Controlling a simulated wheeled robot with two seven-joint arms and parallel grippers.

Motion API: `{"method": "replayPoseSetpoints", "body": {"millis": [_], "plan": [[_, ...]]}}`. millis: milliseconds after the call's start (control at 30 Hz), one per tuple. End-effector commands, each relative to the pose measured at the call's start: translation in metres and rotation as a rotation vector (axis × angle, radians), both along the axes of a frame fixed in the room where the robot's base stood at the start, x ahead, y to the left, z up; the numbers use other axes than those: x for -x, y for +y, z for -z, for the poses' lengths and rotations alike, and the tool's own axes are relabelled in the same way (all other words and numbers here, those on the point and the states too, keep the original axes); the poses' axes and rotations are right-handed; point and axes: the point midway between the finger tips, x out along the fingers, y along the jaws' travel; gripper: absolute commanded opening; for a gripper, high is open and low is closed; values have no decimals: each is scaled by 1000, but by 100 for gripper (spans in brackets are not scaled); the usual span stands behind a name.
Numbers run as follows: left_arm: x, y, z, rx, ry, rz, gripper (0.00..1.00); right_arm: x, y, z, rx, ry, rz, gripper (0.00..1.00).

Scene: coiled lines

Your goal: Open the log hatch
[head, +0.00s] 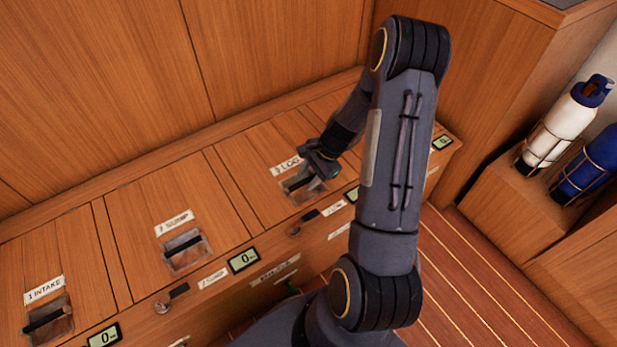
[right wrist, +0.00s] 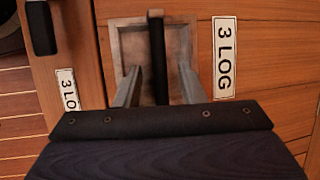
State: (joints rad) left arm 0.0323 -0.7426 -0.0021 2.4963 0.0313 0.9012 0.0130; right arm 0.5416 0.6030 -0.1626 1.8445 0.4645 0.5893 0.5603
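The log hatch (head: 250,150) is a wooden lid in the bench top, with a "3 LOG" label (head: 287,165), also readable in the right wrist view (right wrist: 225,58). It lies flat and looks shut. Its recessed pull has a dark bar (right wrist: 157,50) across a metal-lined recess (right wrist: 128,45). My right gripper (head: 320,172) is over this recess and partly hides it in the head view. In the right wrist view its two fingers (right wrist: 159,84) stand open, one on each side of the bar, with gaps between. My left gripper is not in view.
The sump hatch (head: 183,250) and intake hatch (head: 48,315) lie to the left, both flat. Latches (head: 310,218) and small displays (head: 243,260) line the bench front. A white bottle (head: 560,125) and blue bottle (head: 590,165) stand at right. A wooden wall rises behind the bench.

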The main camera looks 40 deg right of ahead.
Motion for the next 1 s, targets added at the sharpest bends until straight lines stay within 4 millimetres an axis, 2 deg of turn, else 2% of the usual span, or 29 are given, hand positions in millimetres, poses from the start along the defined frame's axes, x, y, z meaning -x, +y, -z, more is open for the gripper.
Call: {"method": "replayPoseSetpoints", "body": {"millis": [167, 467, 767, 867, 1000], "plan": [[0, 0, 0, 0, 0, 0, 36, 0, 0, 0, 0, 0, 0, 36], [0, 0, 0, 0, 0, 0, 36, 0, 0, 0, 0, 0, 0, 0], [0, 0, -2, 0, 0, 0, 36, 0, 0, -2, 0, 1, 0, 0], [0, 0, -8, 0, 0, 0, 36, -1, 0, -6, -1, 9, -1, 0], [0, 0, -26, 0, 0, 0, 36, -2, 0, -19, -4, 39, -3, 0]]}}
